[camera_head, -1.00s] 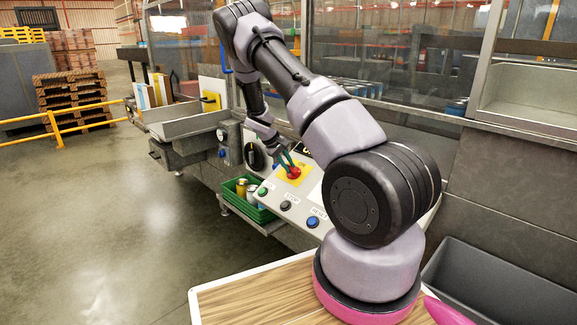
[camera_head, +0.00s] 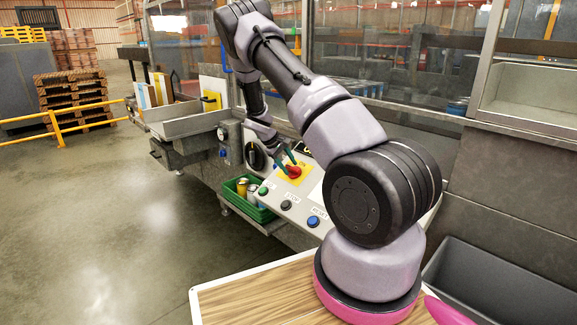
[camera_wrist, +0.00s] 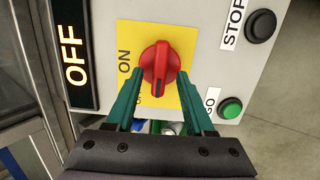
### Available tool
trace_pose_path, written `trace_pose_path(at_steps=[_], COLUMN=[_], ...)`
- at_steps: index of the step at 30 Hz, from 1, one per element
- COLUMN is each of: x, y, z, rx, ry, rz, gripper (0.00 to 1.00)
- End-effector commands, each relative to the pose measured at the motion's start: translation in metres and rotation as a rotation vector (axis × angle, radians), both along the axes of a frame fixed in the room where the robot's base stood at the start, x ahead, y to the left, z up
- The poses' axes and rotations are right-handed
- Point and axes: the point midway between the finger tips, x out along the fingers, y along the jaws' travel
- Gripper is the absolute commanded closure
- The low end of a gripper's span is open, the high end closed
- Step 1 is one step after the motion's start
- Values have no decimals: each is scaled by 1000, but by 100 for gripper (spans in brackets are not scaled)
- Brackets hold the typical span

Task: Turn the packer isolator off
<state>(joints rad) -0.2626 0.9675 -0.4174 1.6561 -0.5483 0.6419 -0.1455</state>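The isolator is a red rotary knob (camera_wrist: 159,62) on a yellow plate (camera_wrist: 190,100), also seen on the sloped panel in the head view (camera_head: 293,171). The word ON is left of the knob; a second label at lower left is mostly hidden by a finger. A black display (camera_wrist: 75,55) beside the plate shows OFF lit. My gripper (camera_wrist: 160,77) is open, its teal fingers either side of the knob, apart from the grip bar.
A black STOP button (camera_wrist: 261,25) and a green GO button (camera_wrist: 230,108) sit on the same panel. A blue button (camera_head: 313,221) is farther along it. A green crate (camera_head: 249,205) with cans is below the panel's left side. Glass guarding stands behind.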

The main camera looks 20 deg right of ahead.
Motion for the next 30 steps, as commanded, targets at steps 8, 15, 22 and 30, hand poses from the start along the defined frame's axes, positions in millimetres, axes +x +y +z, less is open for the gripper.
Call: trace_pose_path(at_steps=[8, 15, 22, 30], x=[0, 0, -3, -5], y=[0, 18, 41, 55], z=[2, 30, 69, 92], rx=[0, 1, 1, 0], ry=[-1, -5, -3, -1], rz=[-2, 2, 1, -1], gripper=[48, 48, 48, 48])
